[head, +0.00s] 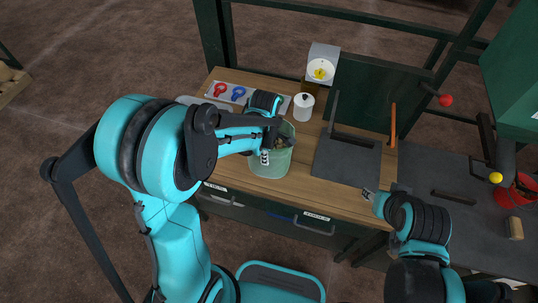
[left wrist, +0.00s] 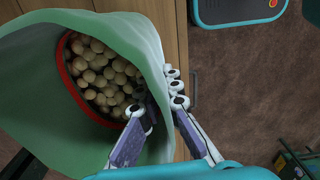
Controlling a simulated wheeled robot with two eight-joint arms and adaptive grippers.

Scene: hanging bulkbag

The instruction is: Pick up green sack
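The green sack (head: 272,158) stands upright on the wooden worktop, its top open. In the left wrist view the sack (left wrist: 40,100) is full of pale round balls (left wrist: 100,72), with a red ring around them inside. My left gripper (head: 266,150) is at the sack's rim. In the left wrist view the left gripper (left wrist: 160,105) straddles the rim, one finger inside the sack and one outside. A gap shows between its fingertips. My right gripper (head: 369,194) is near the worktop's front right edge, away from the sack; its fingers are too small to read.
A white lidded jar (head: 303,107) stands behind the sack. A tray with red and blue tools (head: 230,92) lies at the back left. A dark plate (head: 346,160) covers the worktop's right part. A grey table (head: 445,180) stands further right.

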